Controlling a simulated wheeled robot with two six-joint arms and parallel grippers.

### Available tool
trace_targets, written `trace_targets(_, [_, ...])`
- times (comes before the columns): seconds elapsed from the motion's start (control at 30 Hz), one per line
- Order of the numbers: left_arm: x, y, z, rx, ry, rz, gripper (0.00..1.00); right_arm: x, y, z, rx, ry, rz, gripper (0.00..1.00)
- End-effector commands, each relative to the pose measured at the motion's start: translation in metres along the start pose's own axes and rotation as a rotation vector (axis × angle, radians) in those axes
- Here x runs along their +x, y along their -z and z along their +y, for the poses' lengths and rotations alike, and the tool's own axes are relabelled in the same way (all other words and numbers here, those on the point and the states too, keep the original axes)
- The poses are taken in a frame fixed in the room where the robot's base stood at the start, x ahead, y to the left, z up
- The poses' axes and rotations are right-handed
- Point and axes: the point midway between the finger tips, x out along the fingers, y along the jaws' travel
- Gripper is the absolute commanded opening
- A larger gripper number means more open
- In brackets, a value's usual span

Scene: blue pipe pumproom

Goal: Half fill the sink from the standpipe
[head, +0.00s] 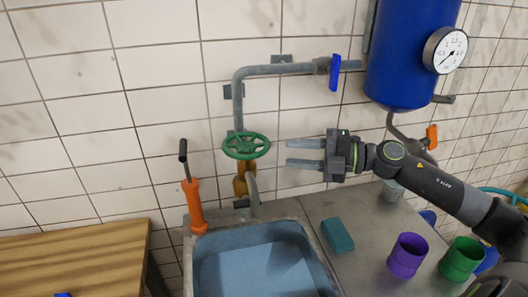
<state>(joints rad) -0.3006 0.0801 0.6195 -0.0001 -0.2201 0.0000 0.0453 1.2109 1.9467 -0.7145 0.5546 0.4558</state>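The sink (240,235) is a blue-grey basin set in a grey counter at the bottom centre, cut off by the lower edge. I cannot tell whether water stands in it. A green handwheel (246,146) sits above a brass valve body (241,183) on this pipe. My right gripper (290,153) is open and empty, its fingers pointing left, a short gap right of the handwheel. My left gripper is out of view.
An orange hand pump (194,205) stands left of the sink. A teal block (337,236), purple cup (407,255) and green cup (461,259) are on the counter. A blue tank (408,60) with a gauge (445,51) hangs upper right. A blue lever (335,72) is on the upper pipe.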

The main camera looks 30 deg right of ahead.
Motion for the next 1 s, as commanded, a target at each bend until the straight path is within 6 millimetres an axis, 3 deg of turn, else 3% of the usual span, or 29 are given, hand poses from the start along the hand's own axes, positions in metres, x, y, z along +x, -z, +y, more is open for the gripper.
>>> trace_targets(0.8, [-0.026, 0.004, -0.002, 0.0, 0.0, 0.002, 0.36, 0.069, -0.001, 0.002, 0.002, -0.003, -0.002, 0.34])
trace_targets(1.0, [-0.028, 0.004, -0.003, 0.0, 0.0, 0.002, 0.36, 0.077, -0.001, 0.001, 0.002, 0.001, -0.003, 0.34])
